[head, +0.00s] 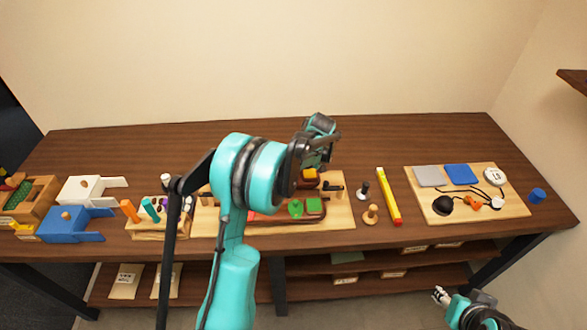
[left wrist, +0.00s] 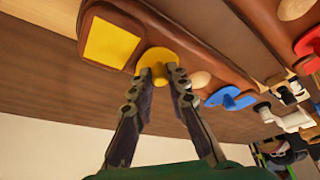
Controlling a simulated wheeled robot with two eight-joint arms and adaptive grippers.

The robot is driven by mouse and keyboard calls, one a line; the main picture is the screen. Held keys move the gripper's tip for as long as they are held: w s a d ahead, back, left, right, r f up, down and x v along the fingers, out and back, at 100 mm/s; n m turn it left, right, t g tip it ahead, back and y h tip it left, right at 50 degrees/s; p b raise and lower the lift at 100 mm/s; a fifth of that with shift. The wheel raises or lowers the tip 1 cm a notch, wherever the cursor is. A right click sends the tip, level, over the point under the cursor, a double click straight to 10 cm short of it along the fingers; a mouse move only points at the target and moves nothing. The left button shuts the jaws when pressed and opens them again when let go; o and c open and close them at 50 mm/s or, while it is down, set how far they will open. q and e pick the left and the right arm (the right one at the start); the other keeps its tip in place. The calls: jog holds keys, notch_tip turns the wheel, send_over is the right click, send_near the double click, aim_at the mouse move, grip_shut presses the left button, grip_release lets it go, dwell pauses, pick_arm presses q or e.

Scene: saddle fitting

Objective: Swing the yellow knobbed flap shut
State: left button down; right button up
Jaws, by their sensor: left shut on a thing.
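The yellow knobbed flap (left wrist: 157,56) lies on the brown-framed board beside the yellow square (left wrist: 108,42), which is uncovered. My left gripper (left wrist: 158,74) is shut on the flap's knob, which is mostly hidden between the fingertips. In the head view, a yellow patch (head: 309,174) shows just below my left gripper (head: 314,164); my arm covers much of the board. My right gripper (head: 440,295) is low in front of the table, far from the board; its jaws are too small to judge.
On the same board are a green knobbed flap (head: 295,208) beside a green square (head: 313,205), a blue flap (left wrist: 230,98) and a red flap (left wrist: 308,42). The table behind is clear.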

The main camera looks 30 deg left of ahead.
pick_arm(q)
jog(key=c, duration=1.5)
grip_release()
jog(key=v, duration=1.2)
